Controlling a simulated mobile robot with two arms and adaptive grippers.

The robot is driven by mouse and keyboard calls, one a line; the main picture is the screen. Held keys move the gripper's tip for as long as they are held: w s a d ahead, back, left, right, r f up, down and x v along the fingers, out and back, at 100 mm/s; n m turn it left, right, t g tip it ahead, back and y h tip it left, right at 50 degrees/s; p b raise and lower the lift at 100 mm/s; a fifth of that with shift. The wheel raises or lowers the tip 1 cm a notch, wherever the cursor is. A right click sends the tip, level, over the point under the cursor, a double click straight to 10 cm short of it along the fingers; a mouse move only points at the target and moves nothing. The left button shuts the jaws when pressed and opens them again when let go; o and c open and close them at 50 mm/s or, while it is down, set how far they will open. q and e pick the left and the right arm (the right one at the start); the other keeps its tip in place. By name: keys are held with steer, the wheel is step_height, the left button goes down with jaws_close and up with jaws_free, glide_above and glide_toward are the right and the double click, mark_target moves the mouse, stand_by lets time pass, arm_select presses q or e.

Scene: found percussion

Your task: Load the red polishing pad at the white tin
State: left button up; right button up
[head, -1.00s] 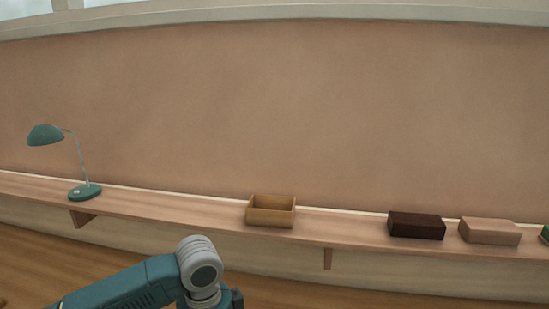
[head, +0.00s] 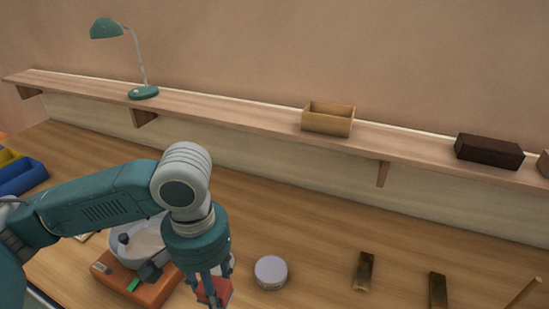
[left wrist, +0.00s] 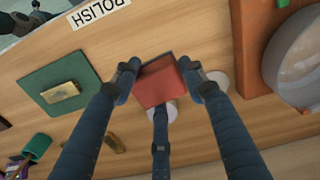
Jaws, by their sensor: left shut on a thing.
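The red polishing pad (left wrist: 160,87) is a small block with a darker edge, pinched between the fingers of my left gripper (left wrist: 162,77). In the head view the pad (head: 221,291) shows below my left gripper (head: 211,287), partly covered by the fingers. A round white tin (head: 271,272) with a pale top stands on the bench just right of it, apart from it. In the left wrist view two pale round shapes show by the pad, partly hidden; I cannot tell which is the tin. My right gripper is not in view.
Dark bars (head: 365,271) lie right of the tin. The wrist view shows a POLISH label (left wrist: 97,11), a green mat (left wrist: 45,77) and a green cup (left wrist: 37,146).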

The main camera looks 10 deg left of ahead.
arm_select(q)
steer(key=shift+w+d+r+p, duration=0.15)
steer(key=shift+w+d+p, duration=0.05)
steer(key=shift+w+p, duration=0.1)
steer(key=w+d+p, duration=0.4)
steer(key=w+p, duration=0.1)
steer(key=w, duration=0.2)
steer(key=p, duration=0.4)
glide_above(269, 270)
step_height(269, 270, down, 3)
steer(key=shift+m, duration=0.4)
steer(key=f+b, duration=0.2)
steer(key=b, duration=0.1)
steer(key=f+b, duration=0.2)
steer(key=b, duration=0.1)
steer(key=f+b, duration=0.2)
steer(key=shift+w+f+b, duration=0.15)
steer(key=shift+w+b, duration=0.1)
steer(key=shift+b, duration=0.15)
steer(key=shift+d+f, duration=0.1)
steer(key=shift+f, duration=0.3)
steer(key=shift+s+f+p, duration=0.25)
steer(key=shift+p, duration=0.45)
stand_by(1.8)
